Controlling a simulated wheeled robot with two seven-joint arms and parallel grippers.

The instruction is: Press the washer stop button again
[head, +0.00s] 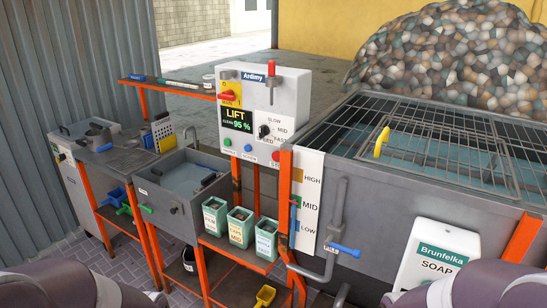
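The washer's grey control box (290,92), marked Ardimy, stands in the middle of the head view. Its red stop button (276,156) is at the lower right of the front face, and its label is partly hidden by an orange post. A green button (227,142) and a blue button (248,148) sit to its left. The display (237,119) reads LIFT and 95 %. Parts of my arms show at the bottom left and bottom right corners. Neither gripper is in view, so nothing of mine is seen touching the button.
A large tank with a mesh lid (450,135) stands at the right, with a pile of colourful chips behind. An orange post (285,200) and pipe (335,225) stand near the button. A sink (180,185), several bins (240,226) and a soap box (435,255) are around.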

